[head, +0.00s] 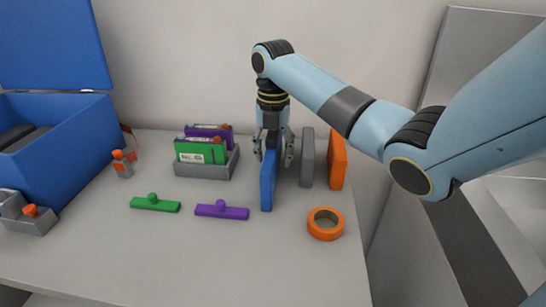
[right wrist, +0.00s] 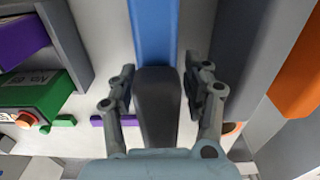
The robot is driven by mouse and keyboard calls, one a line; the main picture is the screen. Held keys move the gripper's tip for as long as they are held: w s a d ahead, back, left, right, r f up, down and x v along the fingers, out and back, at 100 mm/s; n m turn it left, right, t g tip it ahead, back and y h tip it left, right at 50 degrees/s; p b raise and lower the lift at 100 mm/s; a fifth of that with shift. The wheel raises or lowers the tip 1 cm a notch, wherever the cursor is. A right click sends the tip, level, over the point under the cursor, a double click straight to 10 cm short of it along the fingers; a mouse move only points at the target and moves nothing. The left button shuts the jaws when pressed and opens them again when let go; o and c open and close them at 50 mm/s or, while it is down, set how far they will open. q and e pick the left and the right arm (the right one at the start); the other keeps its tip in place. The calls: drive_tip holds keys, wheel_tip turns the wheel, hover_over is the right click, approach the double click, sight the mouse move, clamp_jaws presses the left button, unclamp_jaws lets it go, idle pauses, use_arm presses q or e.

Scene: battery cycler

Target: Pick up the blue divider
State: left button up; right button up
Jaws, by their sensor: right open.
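The blue divider (head: 267,187) stands upright on the table as a thin slab, edge toward me. My right gripper (head: 273,152) points down over its far part, open, with one finger on each side of it. In the right wrist view the blue divider (right wrist: 154,30) runs from the top edge to between the open fingers of my right gripper (right wrist: 160,80), with a gap on both sides. A dark grey shape fills the lower space between the fingers; I cannot tell what it is. My left gripper is not in view.
A grey divider (head: 307,160) and an orange divider (head: 337,162) stand close to the right. A grey tray (head: 208,171) with green and purple packs is to the left. A purple handled bar (head: 221,211), a green one (head: 155,203) and an orange ring (head: 325,224) lie in front.

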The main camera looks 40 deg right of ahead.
drive_tip(key=shift+c, duration=0.3)
clamp_jaws()
drive_tip(key=shift+r, duration=0.1)
